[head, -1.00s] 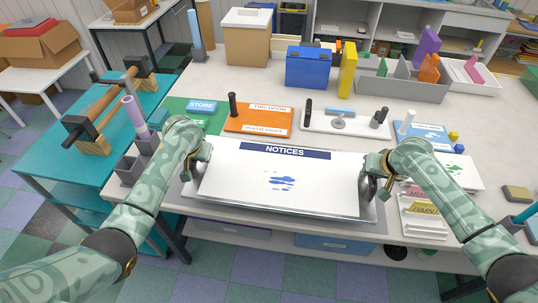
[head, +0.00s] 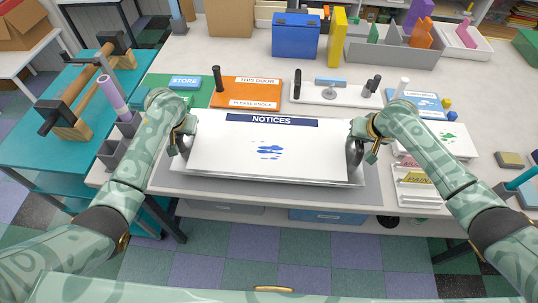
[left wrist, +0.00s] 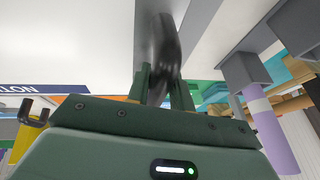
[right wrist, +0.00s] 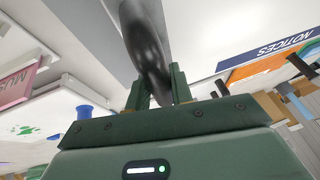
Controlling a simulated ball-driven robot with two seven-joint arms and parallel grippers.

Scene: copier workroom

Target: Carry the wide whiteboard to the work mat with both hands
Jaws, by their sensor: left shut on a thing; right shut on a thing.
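The wide whiteboard (head: 220,155), with a blue NOTICES strip and blue smudges, is level over the front of the table. My left gripper (head: 182,138) is shut on the black handle at its left end; this handle shows in the left wrist view (left wrist: 162,50). My right gripper (head: 361,145) is shut on the right handle, seen in the right wrist view (right wrist: 146,45). The grey work mat (head: 371,194) shows past the board's near and right edges; the board hides most of it. I cannot tell whether the board touches the mat.
Pink and yellow signs in a rack (head: 417,178) stand close to my right gripper. Grey cups (head: 112,155) stand at left. Open tabletop lies farther back.

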